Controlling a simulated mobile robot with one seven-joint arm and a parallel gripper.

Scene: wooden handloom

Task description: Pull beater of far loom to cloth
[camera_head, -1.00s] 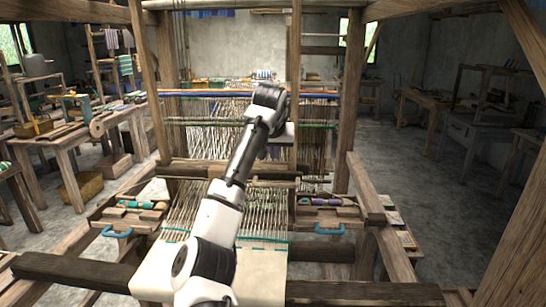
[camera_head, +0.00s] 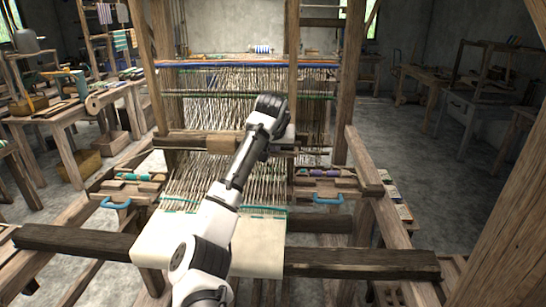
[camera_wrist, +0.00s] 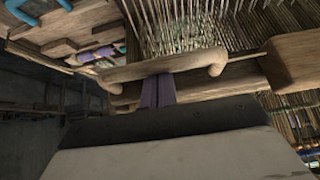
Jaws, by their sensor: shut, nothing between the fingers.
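The wooden loom stands before me, with its beater bar (camera_head: 182,142) across the warp threads (camera_head: 195,183). The cream cloth (camera_head: 258,245) hangs over the near beam, and threads separate it from the beater. A curved wooden handle (camera_wrist: 150,68) on the bar shows in the wrist view. My gripper (camera_wrist: 158,88) is shut and empty, its dark fingers at the handle's lower edge in that picture. I cannot tell whether they touch it. In the head view my arm hides the fingertips and part of the bar.
Side trays hold bobbins (camera_head: 325,173) and blue handles (camera_head: 328,201). Loom posts (camera_head: 350,80) and a dark near beam (camera_head: 350,262) surround the arm. Cluttered tables (camera_head: 70,115) stand at left, more at right.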

